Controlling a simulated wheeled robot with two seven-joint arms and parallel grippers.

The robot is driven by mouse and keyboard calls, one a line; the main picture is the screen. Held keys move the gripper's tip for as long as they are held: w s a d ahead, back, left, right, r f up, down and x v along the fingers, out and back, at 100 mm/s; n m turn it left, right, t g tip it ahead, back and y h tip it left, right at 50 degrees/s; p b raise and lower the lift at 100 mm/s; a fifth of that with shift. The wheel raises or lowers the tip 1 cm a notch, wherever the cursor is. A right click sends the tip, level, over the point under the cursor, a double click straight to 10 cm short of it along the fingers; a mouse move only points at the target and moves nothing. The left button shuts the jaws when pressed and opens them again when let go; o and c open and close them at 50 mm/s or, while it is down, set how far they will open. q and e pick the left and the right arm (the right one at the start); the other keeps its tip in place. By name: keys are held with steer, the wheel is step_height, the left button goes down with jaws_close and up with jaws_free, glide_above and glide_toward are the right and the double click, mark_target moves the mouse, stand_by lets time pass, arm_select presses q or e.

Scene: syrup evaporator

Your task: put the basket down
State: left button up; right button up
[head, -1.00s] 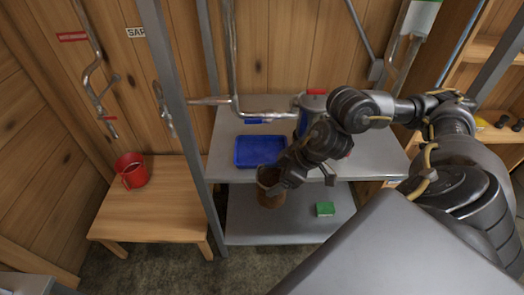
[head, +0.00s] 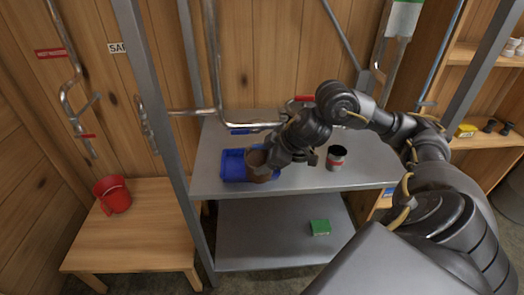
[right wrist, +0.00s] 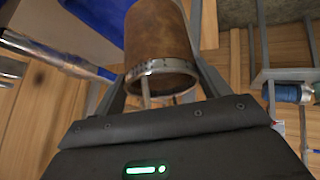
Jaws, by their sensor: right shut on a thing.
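The basket (head: 257,168) is a brown, rusty-looking cylinder with an open top. My right gripper (head: 274,160) is shut on it from the right in the head view. The basket shows in front of the right part of a blue tray (head: 232,166) on the upper grey shelf (head: 300,182). I cannot tell whether it touches the tray or is held above it. In the right wrist view the basket (right wrist: 160,45) sits between the two fingers, its metal rim nearest the camera. My left gripper is not in view.
A dark can with a red band (head: 336,160) stands right of the gripper on the upper shelf. A green block (head: 320,227) lies on the lower shelf. Metal pipes (head: 218,60) run behind.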

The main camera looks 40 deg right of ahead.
steer(key=w+d+f+m+g+y+p, duration=0.1)
steer(key=w+d+f+g+p, duration=0.1)
steer(key=w+d+f+p, duration=0.2)
steer(key=shift+w+d+f+y+p, duration=0.4)
steer(key=shift+w+d+f, duration=1.4)
steer(key=shift+w, duration=1.55)
steer(key=shift+d+r, duration=0.35)
steer(key=o, duration=1.1)
